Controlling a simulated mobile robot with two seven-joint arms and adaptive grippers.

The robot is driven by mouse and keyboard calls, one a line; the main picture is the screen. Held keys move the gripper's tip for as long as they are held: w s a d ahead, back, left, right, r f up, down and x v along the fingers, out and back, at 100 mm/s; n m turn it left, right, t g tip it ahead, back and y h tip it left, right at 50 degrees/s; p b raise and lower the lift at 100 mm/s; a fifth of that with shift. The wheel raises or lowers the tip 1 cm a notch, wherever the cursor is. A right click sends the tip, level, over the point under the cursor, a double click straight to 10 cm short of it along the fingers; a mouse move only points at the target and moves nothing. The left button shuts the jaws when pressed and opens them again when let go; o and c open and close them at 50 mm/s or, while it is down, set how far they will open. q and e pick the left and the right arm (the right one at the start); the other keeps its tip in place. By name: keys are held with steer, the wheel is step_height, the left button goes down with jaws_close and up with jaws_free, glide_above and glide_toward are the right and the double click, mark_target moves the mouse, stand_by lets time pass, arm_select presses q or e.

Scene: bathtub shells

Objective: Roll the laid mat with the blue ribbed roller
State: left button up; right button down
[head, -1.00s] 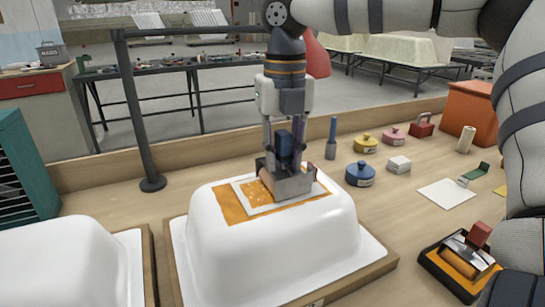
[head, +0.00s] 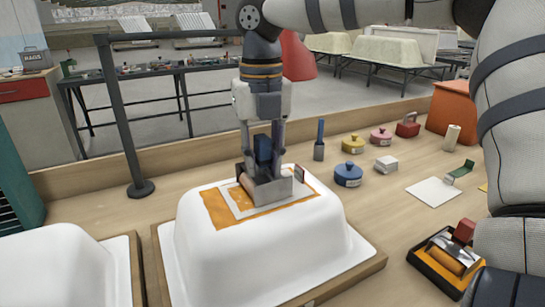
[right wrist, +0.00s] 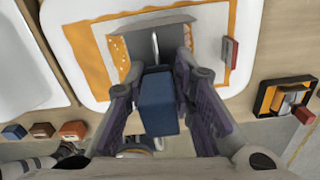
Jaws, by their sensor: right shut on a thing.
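The white tub shell (head: 265,255) lies upturned on the bench. On its flat top are an orange sheet (head: 214,207) and a pale-bordered mat (head: 232,211) with an orange speckled middle. My right gripper (head: 262,160) is shut on the blue block handle of the roller (head: 270,190), which has a metal guard and a copper-coloured drum. The roller stands over the mat and hides part of it; contact appears likely but cannot be confirmed. In the right wrist view the blue handle (right wrist: 157,103) sits between the fingers. The drum's ribs are too small to tell. My left gripper is not in view.
A second, red-handled roller (head: 448,254) rests in a dark tray at right. Blue (head: 348,175), yellow and pink lidded pots, a white block and a white sheet (head: 434,191) lie right. A dark post (head: 125,120) stands left.

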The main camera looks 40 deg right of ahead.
steer(key=shift+w+a, duration=0.25)
steer(key=shift+a, duration=0.8)
steer(key=shift+w+a, duration=0.25)
steer(key=shift+a, duration=0.8)
steer(key=shift+w+a, duration=0.25)
steer(key=shift+a, duration=0.8)
step_height(320, 180, up, 6)
